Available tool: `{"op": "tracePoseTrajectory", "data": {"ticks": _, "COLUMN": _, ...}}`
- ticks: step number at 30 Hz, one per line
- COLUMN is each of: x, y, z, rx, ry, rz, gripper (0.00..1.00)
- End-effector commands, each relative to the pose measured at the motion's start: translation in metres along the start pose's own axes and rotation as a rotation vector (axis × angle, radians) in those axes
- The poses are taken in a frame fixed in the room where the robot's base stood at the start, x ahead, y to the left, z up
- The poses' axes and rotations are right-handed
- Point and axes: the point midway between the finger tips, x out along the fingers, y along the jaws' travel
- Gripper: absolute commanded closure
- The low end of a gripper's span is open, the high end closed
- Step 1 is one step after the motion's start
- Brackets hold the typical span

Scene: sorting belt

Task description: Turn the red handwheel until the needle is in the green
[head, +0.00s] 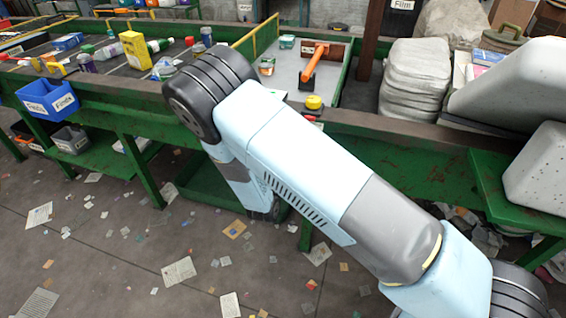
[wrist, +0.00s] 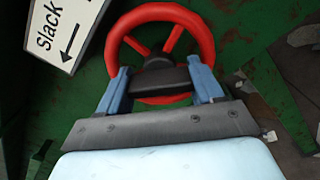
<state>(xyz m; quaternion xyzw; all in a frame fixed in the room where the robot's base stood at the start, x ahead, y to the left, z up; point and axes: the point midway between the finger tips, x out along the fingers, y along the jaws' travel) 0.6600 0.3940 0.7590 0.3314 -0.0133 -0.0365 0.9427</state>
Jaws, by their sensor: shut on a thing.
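The red handwheel (wrist: 163,12) faces me in the wrist view, with a dark hub and red spokes. My gripper (wrist: 158,66) is at its lower part, one blue finger on each side of the hub, shut on the wheel. The lower hub and part of the rim are hidden behind the gripper. In the head view my arm covers the wheel and the gripper. I see no gauge, needle or green zone in either view.
A white sign (wrist: 65,30) reading "Slack" with an arrow is left of the wheel. The green belt frame (head: 130,115) carries a blue bin (head: 48,98), bottles, a yellow button (head: 313,102) and an orange handle (head: 313,62). Paper scraps litter the open floor (head: 110,250).

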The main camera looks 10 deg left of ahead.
Motion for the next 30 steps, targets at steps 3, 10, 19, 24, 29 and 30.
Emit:
{"op": "tracePoseTrajectory", "data": {"ticks": 3, "x": -0.001, "y": -0.001, "z": -0.001, "rx": 0.002, "ry": 0.004, "rz": -0.002, "gripper": 0.65}}
{"op": "tracePoseTrajectory", "data": {"ticks": 10, "x": -0.001, "y": -0.002, "z": -0.001, "rx": 0.001, "ry": 0.004, "rz": -0.003, "gripper": 0.65}}
{"op": "tracePoseTrajectory", "data": {"ticks": 19, "x": -0.001, "y": -0.002, "z": 0.0, "rx": 0.002, "ry": 0.002, "rz": -0.002, "gripper": 0.23}}
{"op": "tracePoseTrajectory", "data": {"ticks": 24, "x": -0.003, "y": -0.001, "z": 0.0, "rx": 0.002, "ry": 0.002, "rz": -0.002, "gripper": 0.23}}
{"op": "tracePoseTrajectory", "data": {"ticks": 29, "x": -0.019, "y": -0.001, "z": -0.001, "rx": 0.002, "ry": 0.003, "rz": -0.001, "gripper": 0.23}}
{"op": "tracePoseTrajectory", "data": {"ticks": 30, "x": -0.026, "y": -0.001, "z": -0.001, "rx": 0.001, "ry": 0.003, "rz": -0.001, "gripper": 0.23}}
